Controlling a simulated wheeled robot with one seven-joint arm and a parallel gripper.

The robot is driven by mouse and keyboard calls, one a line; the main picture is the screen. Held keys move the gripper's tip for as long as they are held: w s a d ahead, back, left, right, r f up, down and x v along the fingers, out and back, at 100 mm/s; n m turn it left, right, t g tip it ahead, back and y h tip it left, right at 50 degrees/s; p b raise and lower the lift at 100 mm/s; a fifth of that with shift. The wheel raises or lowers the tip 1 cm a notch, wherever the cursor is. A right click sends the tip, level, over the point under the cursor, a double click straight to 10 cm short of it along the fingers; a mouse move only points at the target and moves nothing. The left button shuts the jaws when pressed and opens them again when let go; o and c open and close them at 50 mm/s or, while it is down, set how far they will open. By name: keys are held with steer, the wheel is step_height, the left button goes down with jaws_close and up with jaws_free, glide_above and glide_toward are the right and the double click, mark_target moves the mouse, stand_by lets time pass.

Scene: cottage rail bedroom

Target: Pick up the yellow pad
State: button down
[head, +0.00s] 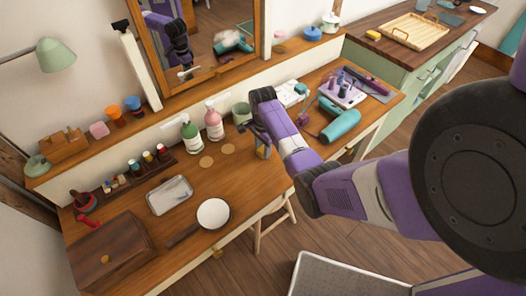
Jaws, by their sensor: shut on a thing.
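A small yellow block (374,35), which may be the yellow pad, lies on the wooden top of the green cabinet at the upper right. My gripper (260,137) is far from it, low over the wooden desk and right of the pink bottle. The gripper is shut on a small tan and blue-grey thing (263,152). The fingers and arm hide part of that thing, and I cannot tell exactly what it is or whether it touches the desk.
Green (191,136) and pink (214,125) bottles and a green cup (241,113) stand behind my gripper. A teal hair dryer (341,124) lies to its right. A white round mirror or pan (213,213) lies front left. A wooden tray (414,31) sits beside the yellow block.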

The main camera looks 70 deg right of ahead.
steer(key=shift+r, duration=0.1)
step_height(320, 180, up, 10)
steer(key=shift+b, duration=0.45)
